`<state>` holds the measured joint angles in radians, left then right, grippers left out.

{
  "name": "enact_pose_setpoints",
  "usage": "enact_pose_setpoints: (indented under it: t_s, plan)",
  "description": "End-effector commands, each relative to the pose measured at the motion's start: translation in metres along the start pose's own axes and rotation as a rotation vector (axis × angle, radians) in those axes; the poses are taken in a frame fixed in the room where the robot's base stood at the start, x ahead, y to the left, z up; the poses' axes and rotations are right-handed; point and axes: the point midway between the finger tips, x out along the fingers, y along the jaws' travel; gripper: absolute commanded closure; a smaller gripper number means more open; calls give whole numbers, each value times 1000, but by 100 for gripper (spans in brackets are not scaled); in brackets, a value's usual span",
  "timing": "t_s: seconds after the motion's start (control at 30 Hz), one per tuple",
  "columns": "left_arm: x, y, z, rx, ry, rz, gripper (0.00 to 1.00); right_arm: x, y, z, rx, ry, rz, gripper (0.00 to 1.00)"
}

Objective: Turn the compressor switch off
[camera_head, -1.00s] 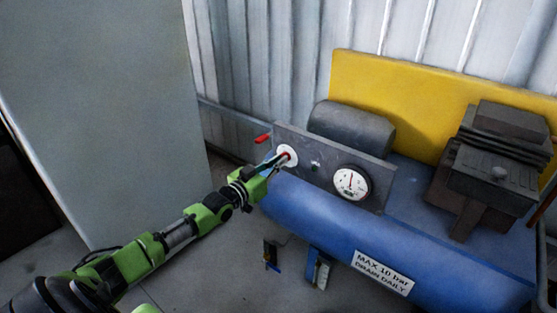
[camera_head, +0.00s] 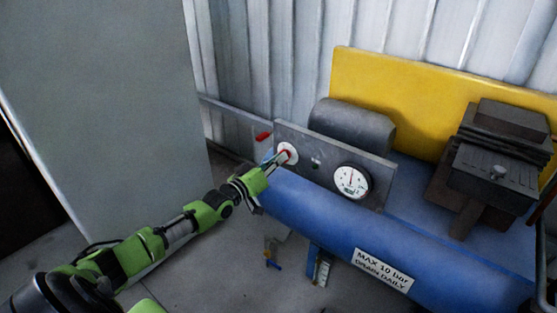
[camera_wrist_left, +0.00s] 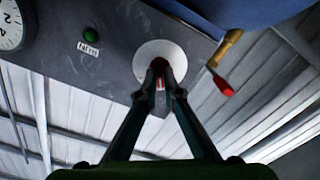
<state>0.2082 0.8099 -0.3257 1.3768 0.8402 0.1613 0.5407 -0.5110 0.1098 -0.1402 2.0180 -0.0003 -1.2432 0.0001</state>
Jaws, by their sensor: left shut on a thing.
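The compressor switch is a red knob on a round white plate (camera_head: 288,152) at the left end of the grey control panel (camera_head: 325,169). The same white plate (camera_wrist_left: 160,58) shows in the left wrist view, upside down relative to the head view. My left gripper (camera_head: 281,157) reaches the plate from the front left. In the left wrist view its fingertips (camera_wrist_left: 160,70) close together on the knob, which they mostly hide. A little red shows between the fingers. The switch's exact angle is hard to tell. My right gripper is not in view.
A pressure gauge (camera_head: 351,182) and a small green light (camera_wrist_left: 91,34) sit on the panel. A red-tipped lever (camera_head: 263,137) stands out just left of the panel. The blue tank (camera_head: 330,220) lies below, a grey cabinet (camera_head: 110,110) stands at left. Floor between them is open.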

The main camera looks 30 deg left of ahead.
Motion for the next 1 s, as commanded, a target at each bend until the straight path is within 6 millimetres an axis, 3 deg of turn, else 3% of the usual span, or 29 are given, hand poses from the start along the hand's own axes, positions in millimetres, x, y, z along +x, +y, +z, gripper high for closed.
enact_pose_setpoints:
  t_s: [0.3,0.33,0.37,0.4,0.77,1.0]
  plan:
    - [0,0,0,-4,-1,-1,100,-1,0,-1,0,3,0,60]
    - [0,0,0,-4,-1,-1,85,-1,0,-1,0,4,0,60]
    - [0,0,0,-4,-1,-1,78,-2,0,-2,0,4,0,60]
    - [0,0,0,-4,-1,-1,76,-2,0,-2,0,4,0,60]
    - [-2,0,0,-2,0,-1,76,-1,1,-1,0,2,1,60]
    - [-25,-1,2,-1,-3,-2,76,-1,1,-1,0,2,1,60]
